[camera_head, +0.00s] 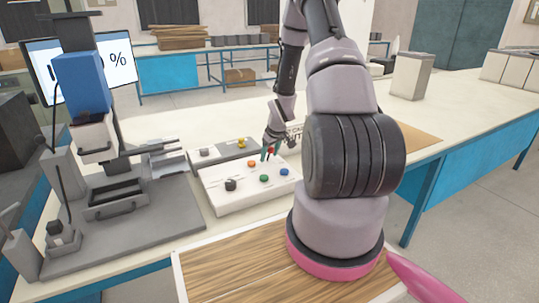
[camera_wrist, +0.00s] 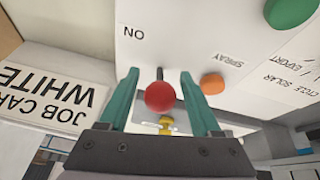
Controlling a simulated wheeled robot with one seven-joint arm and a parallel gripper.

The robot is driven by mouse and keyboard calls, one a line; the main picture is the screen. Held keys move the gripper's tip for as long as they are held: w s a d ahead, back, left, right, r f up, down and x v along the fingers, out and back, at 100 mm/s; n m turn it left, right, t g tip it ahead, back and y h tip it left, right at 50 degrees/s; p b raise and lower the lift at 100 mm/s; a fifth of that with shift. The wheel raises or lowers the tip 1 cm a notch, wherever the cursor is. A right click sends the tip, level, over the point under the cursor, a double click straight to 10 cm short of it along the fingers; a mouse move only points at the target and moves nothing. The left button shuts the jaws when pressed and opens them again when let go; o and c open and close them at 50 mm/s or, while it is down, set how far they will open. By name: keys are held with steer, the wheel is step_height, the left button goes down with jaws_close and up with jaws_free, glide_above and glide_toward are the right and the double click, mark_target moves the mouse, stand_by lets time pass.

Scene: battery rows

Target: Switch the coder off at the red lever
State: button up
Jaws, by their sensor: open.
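The red lever has a round red ball (camera_wrist: 160,97) on a thin dark stem. In the wrist view the ball sits between the two green fingers of my gripper (camera_wrist: 159,76), with a gap on each side. My gripper is open around it, not visibly touching it. The lever stands on the white coder box (camera_wrist: 145,40), whose panel bears an upside-down "ON" near the stem. In the head view my gripper (camera_head: 266,156) is at the back edge of the coder box (camera_head: 243,197), with a bit of red beside the fingers.
An orange button (camera_wrist: 212,83) marked "SPRAY" is close beside the right finger. The box also bears a black knob (camera_head: 231,184), green buttons (camera_head: 264,178) and a blue button (camera_head: 284,172). A grey box with a yellow knob (camera_head: 242,143) stands behind. A job card (camera_wrist: 60,95) shows at left.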

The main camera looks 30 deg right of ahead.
jaws_close()
stand_by(1.4)
